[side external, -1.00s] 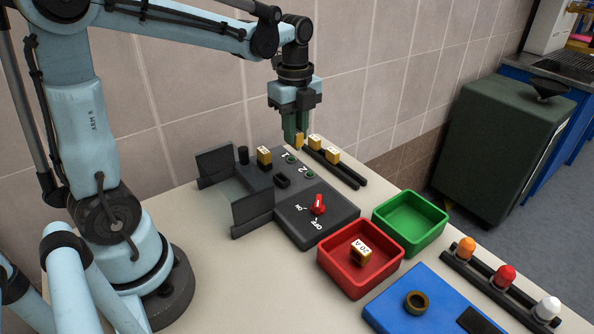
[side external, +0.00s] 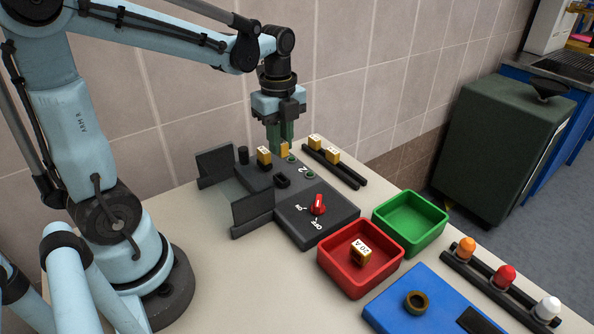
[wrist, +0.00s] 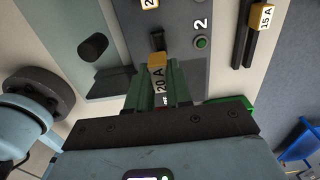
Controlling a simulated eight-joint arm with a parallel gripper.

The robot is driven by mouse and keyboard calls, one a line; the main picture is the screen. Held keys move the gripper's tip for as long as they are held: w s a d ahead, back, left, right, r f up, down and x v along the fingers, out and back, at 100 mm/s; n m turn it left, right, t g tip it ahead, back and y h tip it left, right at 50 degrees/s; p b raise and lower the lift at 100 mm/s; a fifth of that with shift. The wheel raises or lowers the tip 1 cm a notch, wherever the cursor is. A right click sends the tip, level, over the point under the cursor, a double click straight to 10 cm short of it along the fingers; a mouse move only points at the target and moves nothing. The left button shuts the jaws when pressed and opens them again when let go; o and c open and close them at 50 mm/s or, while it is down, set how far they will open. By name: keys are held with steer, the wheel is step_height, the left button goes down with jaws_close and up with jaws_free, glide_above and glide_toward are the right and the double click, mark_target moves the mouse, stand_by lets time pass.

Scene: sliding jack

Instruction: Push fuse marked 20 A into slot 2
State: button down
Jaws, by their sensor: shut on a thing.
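My gripper (side external: 281,138) is shut on an ochre fuse (side external: 285,149), held above the dark fuse panel (side external: 330,217). In the wrist view the held fuse (wrist: 158,70) is marked 20 A, between the green fingers (wrist: 161,92). Slot 2 (side external: 282,182) is an empty dark socket beside the "2" mark and its green lamp (side external: 310,174). The wrist view shows this socket (wrist: 157,40) just beyond the fuse's tip. The fuse is apart from it. Another fuse (side external: 264,155) sits upright in slot 1.
A rack (side external: 336,166) holds two more fuses, one marked 15 A (wrist: 265,17). A red tray (side external: 350,288) holds another 20 A fuse (side external: 361,251). A green tray (side external: 410,248) is empty. A raised cover (side external: 252,208) and a red switch (side external: 318,204) are close to the sockets.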

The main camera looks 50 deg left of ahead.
mark_target(281, 157)
steer(key=shift+f, duration=2.05)
steer(key=shift+f, duration=1.1)
steer(key=shift+r, duration=0.2)
steer(key=shift+r, duration=0.65)
steer(key=shift+f, duration=0.8)
stand_by(0.6)
steer(key=c, duration=0.9)
jaws_free()
steer(key=shift+c, duration=0.2)
step_height(281, 157, up, 12)
steer(key=shift+r, duration=0.1)
